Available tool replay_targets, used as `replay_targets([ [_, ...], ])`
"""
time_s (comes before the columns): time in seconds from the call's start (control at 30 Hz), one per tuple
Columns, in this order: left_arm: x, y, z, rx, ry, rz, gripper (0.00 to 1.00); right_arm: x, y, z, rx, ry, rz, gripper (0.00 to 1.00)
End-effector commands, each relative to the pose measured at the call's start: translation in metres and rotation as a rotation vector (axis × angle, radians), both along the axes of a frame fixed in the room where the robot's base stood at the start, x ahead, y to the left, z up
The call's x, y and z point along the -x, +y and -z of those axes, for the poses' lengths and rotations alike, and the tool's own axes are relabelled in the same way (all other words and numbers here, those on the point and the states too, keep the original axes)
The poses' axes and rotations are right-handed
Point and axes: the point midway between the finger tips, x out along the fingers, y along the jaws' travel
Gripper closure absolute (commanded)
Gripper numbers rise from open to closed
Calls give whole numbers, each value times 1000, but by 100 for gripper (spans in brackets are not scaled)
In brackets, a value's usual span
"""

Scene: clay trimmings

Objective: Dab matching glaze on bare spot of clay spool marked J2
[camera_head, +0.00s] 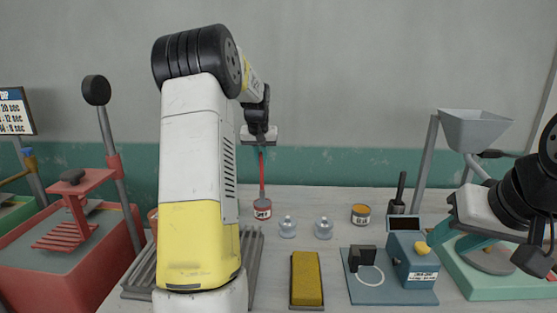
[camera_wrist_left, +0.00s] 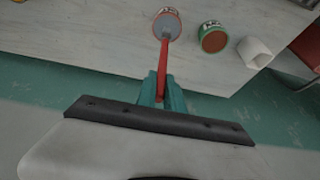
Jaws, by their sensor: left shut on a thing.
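My left gripper (camera_head: 261,146) is shut on a red-handled brush (camera_head: 262,175), which points down. The brush's lower end is at the mouth of a red-labelled jar (camera_head: 262,211). In the left wrist view my left gripper (camera_wrist_left: 162,98) has the brush (camera_wrist_left: 163,65) between teal fingers, and the jar (camera_wrist_left: 168,26) shows grey inside. I cannot tell how deep the tip is. Two small pale, glassy pieces (camera_head: 287,228) and (camera_head: 323,229) stand on the table; no J2 mark is readable. My right gripper (camera_head: 437,234) is at the right; its jaw opening is unclear.
An orange jar (camera_head: 360,215) stands at the back. A yellow block (camera_head: 307,282) and a blue device (camera_head: 413,268) with a plate are in front. A red press (camera_head: 75,225) stands left.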

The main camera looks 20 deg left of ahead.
Motion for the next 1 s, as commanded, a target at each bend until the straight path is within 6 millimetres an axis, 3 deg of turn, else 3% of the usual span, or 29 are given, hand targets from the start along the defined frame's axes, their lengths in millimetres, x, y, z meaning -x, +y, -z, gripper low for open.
replay_targets([
  [0.13,0,0,-3,1,4,0,100,0,0,0,0,0,0,64],
  [1.0,0,0,-68,1,2,0,100,0,0,0,0,0,0,64],
])
